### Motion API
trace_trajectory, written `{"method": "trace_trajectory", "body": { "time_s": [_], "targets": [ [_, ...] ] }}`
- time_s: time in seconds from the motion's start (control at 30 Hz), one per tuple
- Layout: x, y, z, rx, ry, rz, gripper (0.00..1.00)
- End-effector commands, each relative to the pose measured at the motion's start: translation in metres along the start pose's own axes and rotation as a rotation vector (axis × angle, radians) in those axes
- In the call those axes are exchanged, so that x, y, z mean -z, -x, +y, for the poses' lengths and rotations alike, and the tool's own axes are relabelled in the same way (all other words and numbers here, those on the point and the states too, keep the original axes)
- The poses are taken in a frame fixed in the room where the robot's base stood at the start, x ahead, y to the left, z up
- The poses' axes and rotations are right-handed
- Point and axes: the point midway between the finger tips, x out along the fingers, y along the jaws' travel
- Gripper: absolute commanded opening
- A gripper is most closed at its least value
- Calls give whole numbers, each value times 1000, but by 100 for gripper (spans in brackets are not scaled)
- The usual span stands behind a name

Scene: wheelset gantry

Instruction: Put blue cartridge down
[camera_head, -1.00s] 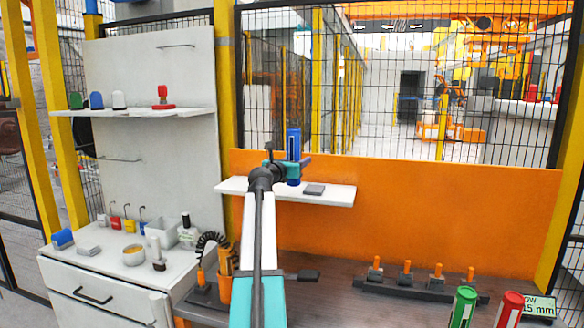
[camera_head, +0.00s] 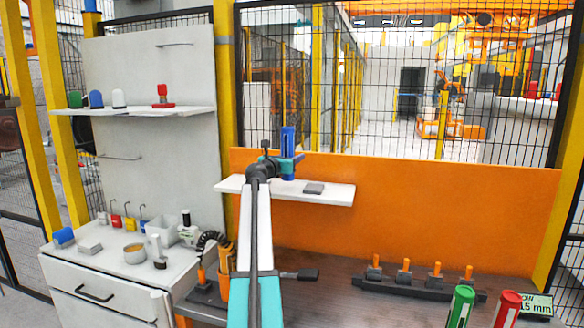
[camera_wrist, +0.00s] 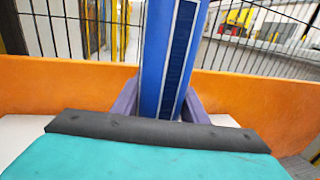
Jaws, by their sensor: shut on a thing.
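The blue cartridge (camera_head: 288,142) is upright in my gripper (camera_head: 287,164), at the small white shelf (camera_head: 330,194) on the orange panel. In the wrist view the blue cartridge (camera_wrist: 172,55) stands between the two purple fingers of my gripper (camera_wrist: 160,103), which is shut on it. A dark strip runs down its near face. Its lower end is hidden behind the gripper in the wrist view. I cannot tell whether its bottom touches the shelf.
A grey block (camera_head: 314,189) lies on the small shelf, right of the cartridge. An upper left shelf (camera_head: 140,110) holds several coloured items. The orange panel (camera_head: 430,205) and black mesh fence (camera_head: 400,80) stand behind. Orange-handled tools (camera_head: 405,268) stand on the bench.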

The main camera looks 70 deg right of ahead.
Motion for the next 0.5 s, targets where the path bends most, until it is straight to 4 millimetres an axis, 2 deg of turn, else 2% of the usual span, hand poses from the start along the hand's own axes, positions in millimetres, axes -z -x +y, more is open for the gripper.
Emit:
{"method": "trace_trajectory", "body": {
  "time_s": [0.17,0.5],
  "targets": [
    [6,1,0,0,1,0,8],
    [33,1,0,-1,2,-1,8]
  ]
}}
